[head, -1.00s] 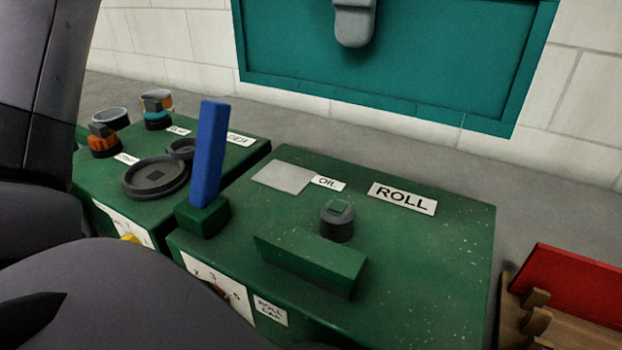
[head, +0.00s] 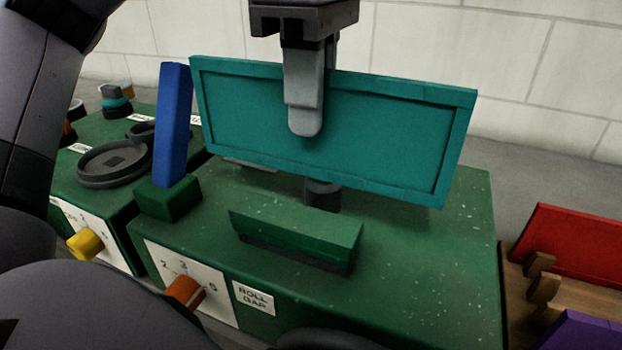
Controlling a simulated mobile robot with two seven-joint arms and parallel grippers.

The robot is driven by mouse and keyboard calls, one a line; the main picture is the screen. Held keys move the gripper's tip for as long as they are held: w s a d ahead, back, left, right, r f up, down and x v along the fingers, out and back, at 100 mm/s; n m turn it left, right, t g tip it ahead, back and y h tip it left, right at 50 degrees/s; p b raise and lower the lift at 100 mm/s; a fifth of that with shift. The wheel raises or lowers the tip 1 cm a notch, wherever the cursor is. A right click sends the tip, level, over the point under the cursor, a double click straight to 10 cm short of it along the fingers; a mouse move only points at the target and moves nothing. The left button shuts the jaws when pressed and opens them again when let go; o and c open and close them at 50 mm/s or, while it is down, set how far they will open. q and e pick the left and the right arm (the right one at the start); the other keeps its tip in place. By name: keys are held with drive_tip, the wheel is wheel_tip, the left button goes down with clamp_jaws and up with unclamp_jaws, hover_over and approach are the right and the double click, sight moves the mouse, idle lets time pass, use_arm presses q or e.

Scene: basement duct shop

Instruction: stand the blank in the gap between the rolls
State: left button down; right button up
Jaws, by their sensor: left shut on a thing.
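The blank is a teal rectangular panel (head: 385,135) with a raised rim. My left gripper (head: 304,95) is shut on its upper edge, with one grey finger over the near face. The blank hangs upright, slightly tilted down to the right, over the green roll machine (head: 420,250). Its lower edge covers the top of a dark round post (head: 322,195). A long green bar (head: 295,238) with a dark underside stands on the machine in front of the post. I cannot tell how far the blank is above the machine top. My right gripper is not in view.
A blue upright bar (head: 172,125) on a green block (head: 168,198) stands close to the blank's left end. An orange knob (head: 184,291) is on the machine's front. A red panel (head: 570,243) and a purple panel (head: 585,332) are in a wooden rack (head: 565,295) at right.

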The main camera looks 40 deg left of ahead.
sight(311, 165)
use_arm(q)
wheel_tip(311, 165, down, 2)
drive_tip(key=shift+f, duration=2.25)
drive_tip(key=shift+b, duration=0.3)
drive_tip(key=shift+f, duration=0.2)
drive_tip(key=c, duration=1.1)
unclamp_jaws()
drive_tip(key=shift+r, duration=0.1)
